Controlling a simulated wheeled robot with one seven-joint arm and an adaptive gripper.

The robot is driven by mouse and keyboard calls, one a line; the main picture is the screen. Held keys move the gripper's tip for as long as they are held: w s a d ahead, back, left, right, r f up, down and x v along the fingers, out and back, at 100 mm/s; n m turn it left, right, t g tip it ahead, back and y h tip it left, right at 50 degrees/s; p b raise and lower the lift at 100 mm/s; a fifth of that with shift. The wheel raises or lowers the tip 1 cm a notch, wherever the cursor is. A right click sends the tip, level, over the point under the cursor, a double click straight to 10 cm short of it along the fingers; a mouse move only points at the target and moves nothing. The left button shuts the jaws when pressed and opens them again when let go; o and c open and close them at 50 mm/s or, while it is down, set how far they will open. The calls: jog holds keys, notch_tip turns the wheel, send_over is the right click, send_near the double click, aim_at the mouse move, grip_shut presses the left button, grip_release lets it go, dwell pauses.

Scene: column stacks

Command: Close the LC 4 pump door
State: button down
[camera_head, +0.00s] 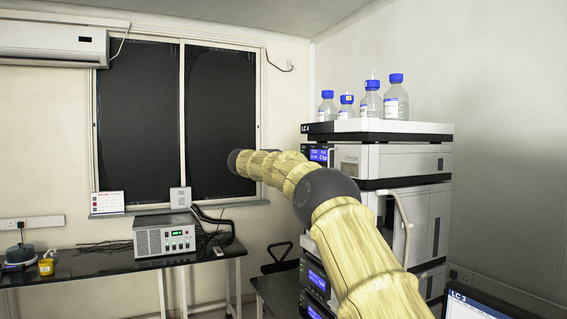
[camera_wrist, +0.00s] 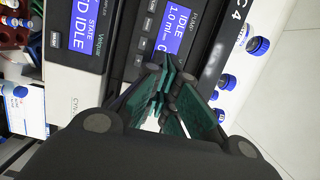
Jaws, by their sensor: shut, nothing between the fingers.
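The LC 4 stack (camera_head: 395,165) stands on the right in the head view, with its LC 4 label on the white top tray (camera_head: 375,128). The pump unit with a blue display (camera_head: 318,155) is just below the tray. In the wrist view the pump display (camera_wrist: 178,28) reads IDLE, rotated. My gripper (camera_wrist: 168,78) is shut and empty, its fingertips in front of the pump's dark front panel; contact cannot be told. My arm hides much of the stack's lower front in the head view, and the gripper does not show there. I cannot clearly make out the pump door or its angle.
Blue-capped bottles (camera_head: 371,100) stand on the top tray. A pale curved piece (camera_head: 402,215) juts from the stack below the pump. An LC 3 screen (camera_head: 470,307) is at lower right. A bench with a grey instrument (camera_head: 164,237) stands at left.

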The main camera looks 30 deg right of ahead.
jog(key=w, duration=0.1)
jog(key=w+a, duration=0.1)
jog(key=w+a+p, duration=0.1)
jog(key=shift+w, duration=0.25)
dwell(0.4)
